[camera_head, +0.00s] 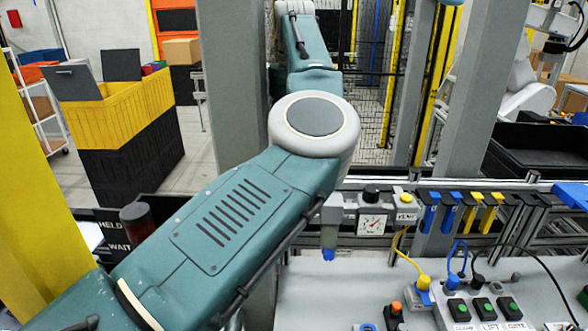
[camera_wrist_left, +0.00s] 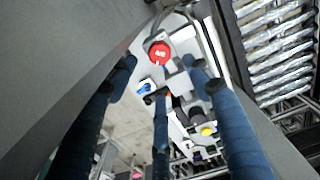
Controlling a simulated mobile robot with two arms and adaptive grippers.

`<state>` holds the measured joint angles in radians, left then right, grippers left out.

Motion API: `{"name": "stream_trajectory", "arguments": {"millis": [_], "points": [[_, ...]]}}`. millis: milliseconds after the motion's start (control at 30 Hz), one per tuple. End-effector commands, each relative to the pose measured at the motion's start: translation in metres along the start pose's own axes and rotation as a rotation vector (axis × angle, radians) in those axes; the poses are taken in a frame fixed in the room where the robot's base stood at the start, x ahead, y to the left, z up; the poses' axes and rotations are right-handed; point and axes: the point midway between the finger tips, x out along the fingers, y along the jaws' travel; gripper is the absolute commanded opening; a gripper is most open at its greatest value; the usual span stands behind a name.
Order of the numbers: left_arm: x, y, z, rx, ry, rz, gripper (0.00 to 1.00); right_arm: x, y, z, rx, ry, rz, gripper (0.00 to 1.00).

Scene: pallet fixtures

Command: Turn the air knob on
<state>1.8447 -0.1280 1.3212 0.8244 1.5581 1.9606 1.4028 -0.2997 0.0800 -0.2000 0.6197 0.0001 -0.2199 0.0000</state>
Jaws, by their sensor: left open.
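My left gripper (camera_wrist_left: 162,76) shows in the left wrist view with its dark blue fingers spread and nothing between them. A grey air unit (camera_head: 344,214) on the rail right of my arm has a round gauge (camera_head: 372,224), a black knob (camera_head: 371,193) and a yellow-topped part (camera_head: 407,199). In the left wrist view a red round knob (camera_wrist_left: 158,52) and a blue knob (camera_wrist_left: 147,87) lie beyond the fingers, apart from them.
The light panel holds green-topped buttons (camera_head: 484,308), an orange-topped button (camera_head: 396,308) and yellow, blue and black cables. Blue and yellow clips (camera_head: 460,213) line the rail. A grey post (camera_head: 234,90) stands behind my arm. Yellow and black crates (camera_head: 125,110) stand at left.

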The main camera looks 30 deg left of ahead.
Motion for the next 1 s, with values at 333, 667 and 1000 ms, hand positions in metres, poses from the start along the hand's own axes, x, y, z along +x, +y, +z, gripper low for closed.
{"name": "stream_trajectory", "arguments": {"millis": [333, 667, 1000], "points": [[-0.026, 0.0, 0.0, -0.001, -0.001, 0.001, 0.5, 0.0, 0.0, 0.0, 0.0, 0.0, 0.0, 0.0], [-0.025, 0.0, 0.0, -0.001, -0.001, 0.0, 0.5, 0.0, 0.0, 0.0, 0.0, 0.0, 0.0, 0.0], [-0.028, -0.011, 0.006, -0.074, -0.021, -0.063, 0.5, 0.0, -0.004, -0.001, 0.002, 0.002, -0.005, 0.0]]}}
